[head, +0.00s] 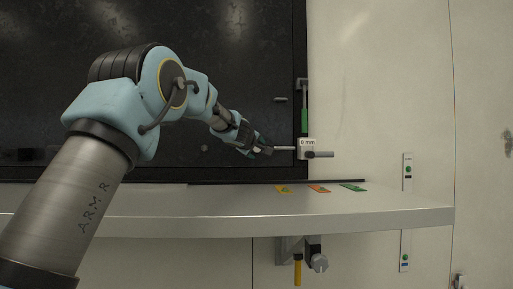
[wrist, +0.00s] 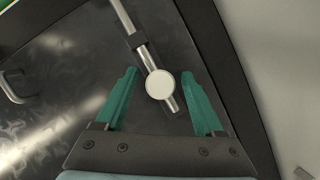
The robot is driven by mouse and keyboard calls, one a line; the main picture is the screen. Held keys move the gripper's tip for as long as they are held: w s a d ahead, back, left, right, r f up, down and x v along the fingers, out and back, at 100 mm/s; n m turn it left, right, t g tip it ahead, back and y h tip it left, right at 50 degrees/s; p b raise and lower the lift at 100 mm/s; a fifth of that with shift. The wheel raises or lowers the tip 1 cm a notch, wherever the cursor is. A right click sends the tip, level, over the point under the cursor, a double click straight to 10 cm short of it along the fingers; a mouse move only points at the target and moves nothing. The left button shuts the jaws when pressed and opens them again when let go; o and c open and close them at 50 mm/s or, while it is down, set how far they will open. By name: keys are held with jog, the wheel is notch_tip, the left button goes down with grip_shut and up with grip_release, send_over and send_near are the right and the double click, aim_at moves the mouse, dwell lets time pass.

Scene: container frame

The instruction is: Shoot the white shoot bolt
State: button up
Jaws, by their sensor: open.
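The white shoot bolt's round white knob (wrist: 160,85) sits on a slim metal rod in the wrist view. The rod (wrist: 123,17) runs from the top edge down past a dark collar to a short end below the knob. My gripper (wrist: 158,72) is open, with its teal fingers on either side of the knob and a visible gap to each. In the head view my gripper (head: 264,150) is at the left end of the rod (head: 284,149). The rod leads right to a white block marked "0 mm" (head: 307,144). The knob is hidden there.
A dark panel (head: 230,60) stands behind the arm. A green-handled lever (head: 304,120) is upright above the block. A pale shelf (head: 230,208) with several coloured tags lies below. A yellow-handled fitting (head: 297,268) hangs under it. A curved handle (wrist: 12,88) shows at the wrist view's left.

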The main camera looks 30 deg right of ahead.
jog(key=shift+c, duration=0.2)
grip_shut()
dwell(0.4)
dwell(0.9)
